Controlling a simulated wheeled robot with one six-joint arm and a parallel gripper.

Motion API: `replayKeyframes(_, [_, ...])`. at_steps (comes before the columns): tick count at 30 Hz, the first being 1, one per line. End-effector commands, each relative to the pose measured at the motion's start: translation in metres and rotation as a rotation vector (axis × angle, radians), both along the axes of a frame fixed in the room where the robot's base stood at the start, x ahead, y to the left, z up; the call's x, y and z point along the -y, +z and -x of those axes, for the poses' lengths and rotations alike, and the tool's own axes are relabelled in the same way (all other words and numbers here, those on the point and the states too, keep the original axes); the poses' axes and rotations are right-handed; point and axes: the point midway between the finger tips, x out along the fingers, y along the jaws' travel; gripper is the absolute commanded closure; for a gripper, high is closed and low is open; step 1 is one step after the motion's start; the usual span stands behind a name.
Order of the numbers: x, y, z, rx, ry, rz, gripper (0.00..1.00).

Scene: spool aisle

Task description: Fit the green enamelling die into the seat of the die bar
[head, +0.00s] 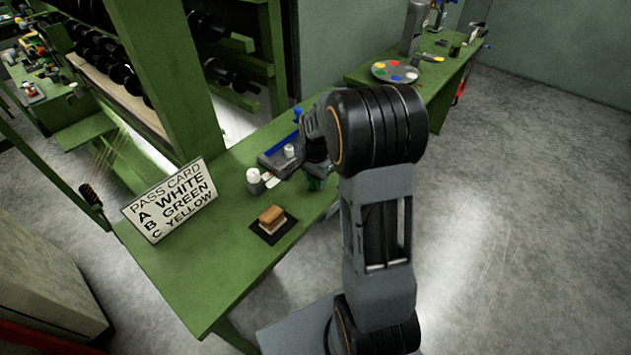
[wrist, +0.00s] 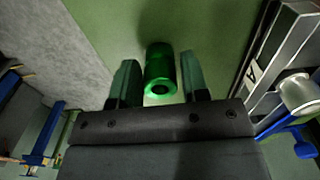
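The green enamelling die (wrist: 160,75) is a short cylinder with a dark hole in its end. It shows in the wrist view between the two fingers of my gripper (wrist: 160,82), with a narrow gap seen on each side. The fingers look open around it. In the head view my gripper (head: 316,172) is low over the bench's right edge, and my arm hides most of the die. The grey die bar (head: 275,160), with blue parts, lies just left of my gripper. It also shows at the right of the wrist view (wrist: 270,60), marked A, with a pale cylinder (wrist: 297,92) on it.
On the green bench (head: 190,285), a white-topped pot (head: 254,181) stands left of the bar. A brown-and-white block (head: 271,217) sits on a dark mat. A pass card (head: 170,200) reads A white, B green, C yellow. The bench's near-left part is clear.

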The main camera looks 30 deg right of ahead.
Motion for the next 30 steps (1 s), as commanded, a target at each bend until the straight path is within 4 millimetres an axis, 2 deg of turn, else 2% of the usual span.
replayKeyframes(2, [0.0, 0.0, 0.0, 0.0, 0.0, 0.0, 0.66])
replayKeyframes(10, [0.0, 0.0, 0.0, 0.0, 0.0, 0.0, 0.92])
replayKeyframes(20, [0.0, 0.004, 0.0, 0.001, 0.0, 0.0, 0.93])
replayKeyframes(25, [0.0, 0.019, -0.001, 0.004, 0.0, 0.001, 0.93])
replayKeyframes(28, [0.0, 0.035, 0.0, 0.005, 0.0, 0.001, 0.93])
replayKeyframes(30, [0.004, 0.047, 0.011, 0.005, -0.001, 0.001, 0.93])
